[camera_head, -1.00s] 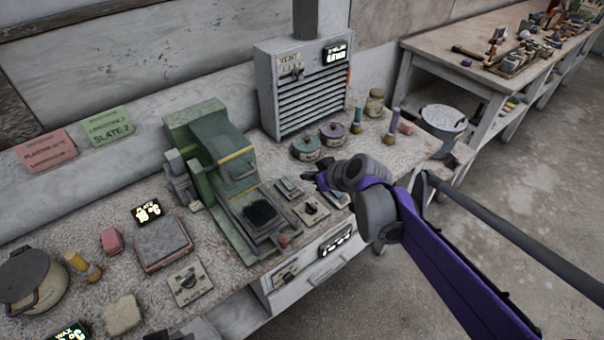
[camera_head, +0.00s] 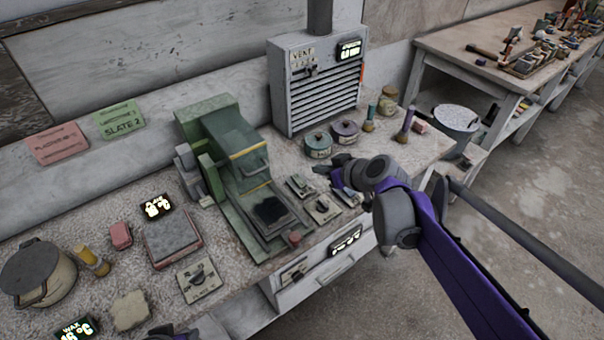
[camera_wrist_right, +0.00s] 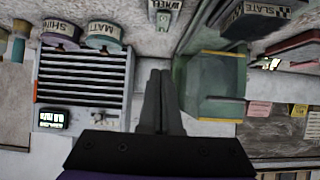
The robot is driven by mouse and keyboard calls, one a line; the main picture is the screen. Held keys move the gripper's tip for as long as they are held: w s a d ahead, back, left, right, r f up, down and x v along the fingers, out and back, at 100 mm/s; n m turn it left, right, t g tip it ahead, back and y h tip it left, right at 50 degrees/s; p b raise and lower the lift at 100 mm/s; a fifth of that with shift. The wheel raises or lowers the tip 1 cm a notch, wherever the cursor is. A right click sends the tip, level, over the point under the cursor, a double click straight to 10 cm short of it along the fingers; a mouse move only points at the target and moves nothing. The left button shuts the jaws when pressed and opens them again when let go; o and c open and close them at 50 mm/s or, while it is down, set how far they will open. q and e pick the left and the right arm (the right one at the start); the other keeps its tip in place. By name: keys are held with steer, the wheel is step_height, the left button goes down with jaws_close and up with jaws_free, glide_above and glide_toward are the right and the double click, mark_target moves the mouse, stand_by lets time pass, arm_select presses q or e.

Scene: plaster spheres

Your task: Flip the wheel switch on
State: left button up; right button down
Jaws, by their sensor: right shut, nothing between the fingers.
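In the right wrist view, a small pale plate lettered WHEEL (camera_wrist_right: 165,14) is cut by the top edge; its lever position is too small to tell. In the head view several small switch plates lie right of the green machine (camera_head: 232,150), including a far plate (camera_head: 300,186) and a nearer plate (camera_head: 322,208); I cannot read which is the wheel's. My right gripper (camera_head: 325,168) is shut and empty above the bench, just beyond these plates and in front of the pots. Its dark closed fingers (camera_wrist_right: 160,75) fill the middle of the wrist view.
The vent box (camera_head: 318,82) stands against the wall. A teal-lidded pot (camera_head: 318,145) and a purple-lidded pot (camera_head: 345,131) are close behind my right gripper. Bottles and jars stand further right. A hot plate (camera_head: 170,238) and its switch (camera_head: 198,277) lie left.

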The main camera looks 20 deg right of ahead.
glide_above(299, 180)
steer(key=s, duration=0.1)
steer(key=f, duration=0.5)
steer(key=shift+s+d+f+b, duration=0.15)
steer(key=shift+d+f+b, duration=0.05)
steer(key=shift+f+b, duration=0.15)
steer(key=f, duration=0.2)
steer(key=shift+w+f, duration=0.3)
steer(key=shift+w+a+f, duration=0.1)
steer(key=shift+f, duration=0.6)
steer(key=shift+w+a+f+g, duration=0.15)
steer(key=shift+w+g, duration=0.05)
steer(key=shift+g, duration=0.2)
steer(key=shift+f, duration=0.15)
steer(key=shift+w, duration=0.1)
